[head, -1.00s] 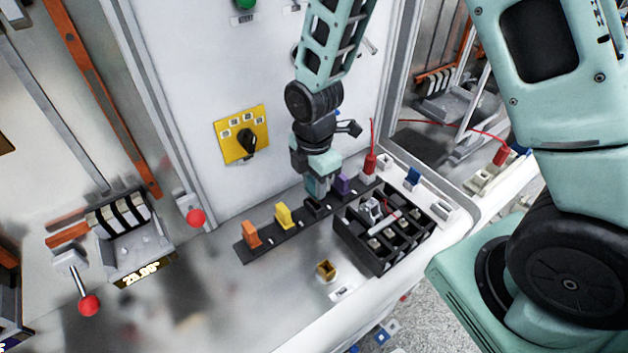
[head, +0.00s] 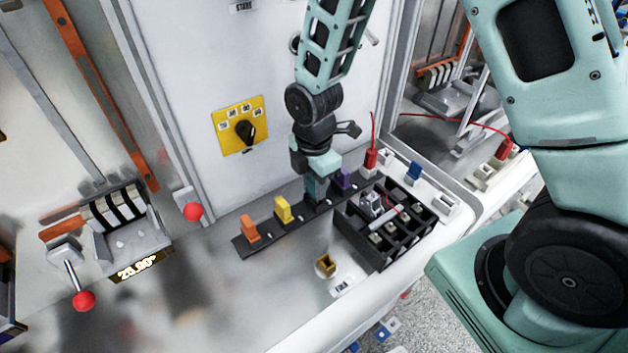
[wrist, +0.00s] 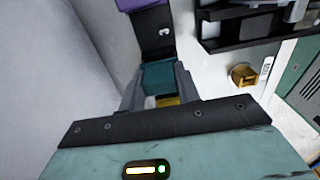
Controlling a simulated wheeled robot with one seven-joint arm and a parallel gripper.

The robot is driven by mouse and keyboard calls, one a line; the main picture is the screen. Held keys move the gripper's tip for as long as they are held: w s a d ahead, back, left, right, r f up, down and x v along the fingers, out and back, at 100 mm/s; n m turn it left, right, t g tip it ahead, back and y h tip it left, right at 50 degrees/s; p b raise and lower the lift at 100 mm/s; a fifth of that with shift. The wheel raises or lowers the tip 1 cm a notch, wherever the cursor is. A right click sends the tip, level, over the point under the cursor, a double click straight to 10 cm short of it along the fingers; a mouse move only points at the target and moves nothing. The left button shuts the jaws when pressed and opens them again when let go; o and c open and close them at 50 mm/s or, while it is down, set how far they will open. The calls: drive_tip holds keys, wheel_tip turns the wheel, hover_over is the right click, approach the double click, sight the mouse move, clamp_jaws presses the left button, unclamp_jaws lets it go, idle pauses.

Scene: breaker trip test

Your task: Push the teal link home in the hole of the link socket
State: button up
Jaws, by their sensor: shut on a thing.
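The teal link (wrist: 160,75) is between the two fingers of my gripper (wrist: 158,92) in the wrist view. In the head view my gripper (head: 316,190) is low over the black link rack (head: 268,238), between the yellow link (head: 283,209) and the purple link (head: 343,178). The fingers are shut on the teal link and hide most of it. I cannot tell whether its foot is still in the rack. The link socket looks to be the small brass square holder (head: 326,265), with an open hole, in front of the rack; it also shows in the wrist view (wrist: 243,76).
An orange link (head: 250,228) stands at the rack's left end. A black compartment tray (head: 384,238) lies right of the brass socket. A red plug with a cable (head: 371,158) and a blue piece (head: 413,171) stand behind it. The bench left of the socket is clear.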

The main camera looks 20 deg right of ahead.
drive_tip(key=shift+f+b, duration=0.5)
drive_tip(key=shift+f, duration=0.25)
drive_tip(key=o, duration=1.1)
drive_tip(key=shift+r, duration=0.1)
wheel_tip(320, 180, up, 17)
drive_tip(key=b, duration=0.2)
drive_tip(key=shift+r, duration=0.1)
